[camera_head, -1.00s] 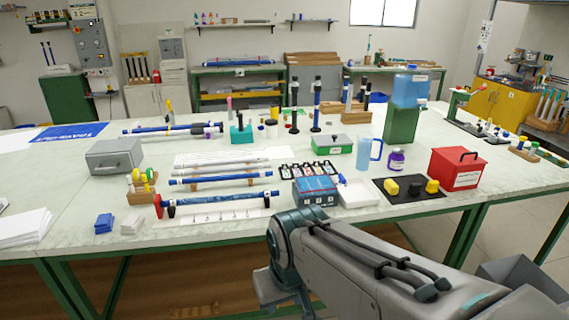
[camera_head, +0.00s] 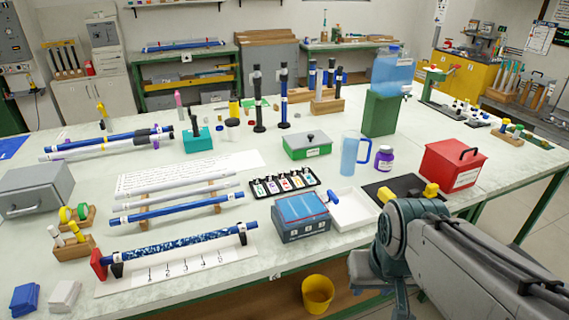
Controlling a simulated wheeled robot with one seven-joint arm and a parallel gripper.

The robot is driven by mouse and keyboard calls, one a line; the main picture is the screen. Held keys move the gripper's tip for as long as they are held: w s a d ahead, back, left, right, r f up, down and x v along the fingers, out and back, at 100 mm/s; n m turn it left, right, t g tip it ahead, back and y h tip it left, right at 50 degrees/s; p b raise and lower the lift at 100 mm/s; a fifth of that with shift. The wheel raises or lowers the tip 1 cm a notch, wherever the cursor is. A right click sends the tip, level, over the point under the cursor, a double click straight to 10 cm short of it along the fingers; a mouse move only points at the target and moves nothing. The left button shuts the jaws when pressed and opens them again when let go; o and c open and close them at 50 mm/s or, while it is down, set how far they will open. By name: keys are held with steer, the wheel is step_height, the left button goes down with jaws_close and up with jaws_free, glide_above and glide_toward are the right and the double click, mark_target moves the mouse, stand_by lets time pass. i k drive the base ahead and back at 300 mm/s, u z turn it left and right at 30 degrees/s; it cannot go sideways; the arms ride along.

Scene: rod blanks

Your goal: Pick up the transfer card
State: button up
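No item is clearly marked as the transfer card. A white sheet with lines of writing (camera_head: 235,161) lies flat behind the rods. A white card with numbered marks (camera_head: 190,265) lies at the front, partly under a blue speckled rod (camera_head: 185,246). I cannot tell whether either is the transfer card. My arm reaches in from the lower right, in front of the table edge.
A blue-topped box (camera_head: 302,216), white tray (camera_head: 354,210), red box (camera_head: 451,164), green box (camera_head: 306,146) and blue jug (camera_head: 350,153) crowd the middle and right. A grey case (camera_head: 36,188) stands at left. A yellow bucket (camera_head: 318,292) is below the table edge.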

mark_target(257, 185)
steer(key=u, duration=0.2)
steer(key=i, duration=0.9)
steer(key=u, duration=0.5)
